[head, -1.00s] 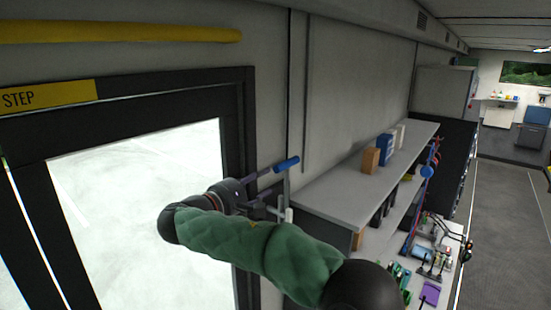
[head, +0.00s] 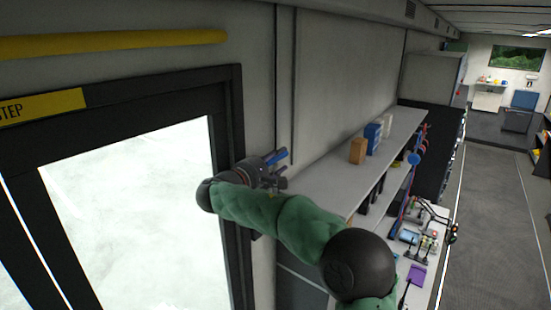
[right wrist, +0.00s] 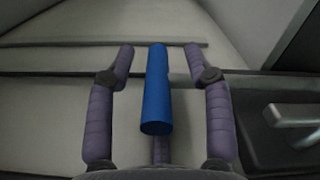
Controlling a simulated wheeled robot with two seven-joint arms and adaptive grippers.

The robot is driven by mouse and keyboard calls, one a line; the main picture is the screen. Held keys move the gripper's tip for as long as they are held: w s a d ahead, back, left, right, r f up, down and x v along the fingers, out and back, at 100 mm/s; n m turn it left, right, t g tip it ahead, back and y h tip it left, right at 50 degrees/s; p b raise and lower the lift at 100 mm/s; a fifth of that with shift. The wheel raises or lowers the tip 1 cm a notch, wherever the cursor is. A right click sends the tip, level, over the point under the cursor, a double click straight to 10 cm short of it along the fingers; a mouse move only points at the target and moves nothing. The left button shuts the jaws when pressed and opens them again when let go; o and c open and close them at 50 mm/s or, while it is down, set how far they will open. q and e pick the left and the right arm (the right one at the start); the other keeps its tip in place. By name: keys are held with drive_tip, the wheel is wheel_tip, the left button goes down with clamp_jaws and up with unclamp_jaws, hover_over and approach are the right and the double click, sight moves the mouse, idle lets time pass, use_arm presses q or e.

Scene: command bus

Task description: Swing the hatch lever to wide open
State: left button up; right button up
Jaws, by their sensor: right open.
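The hatch lever has a blue grip (head: 275,157), on the wall just right of the dark door frame. My right gripper (head: 277,168) is at the lever, and its wrist partly hides the lever's lower part. In the right wrist view the blue grip (right wrist: 157,95) lies lengthwise between the two spread fingers of my right gripper (right wrist: 158,52). Gaps show on both sides of the grip, so the fingers look apart from it. The right gripper is open. My left gripper is not in view.
The door frame (head: 232,130) and its bright window stand to the left, below a yellow bar (head: 110,43). A grey shelf (head: 335,172) with boxes is close on the right. A metal handle (right wrist: 292,115) shows in the right wrist view. The aisle floor (head: 490,210) is clear.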

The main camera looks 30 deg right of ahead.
drive_tip(key=shift+w+f, duration=0.1)
drive_tip(key=shift+w, duration=0.05)
clamp_jaws()
drive_tip(key=s+d+f+m+b, duration=0.4)
drive_tip(key=s+f+m+b, duration=0.3)
drive_tip(key=b, duration=1.2)
drive_tip(key=s+d+f+m+b, duration=0.4)
drive_tip(key=s+f+m+b, duration=0.3)
drive_tip(key=s+b, duration=0.5)
drive_tip(key=b, duration=0.7)
drive_tip(key=shift+f, duration=0.4)
drive_tip(key=shift+f+b, duration=0.1)
drive_tip(key=shift+b, duration=0.2)
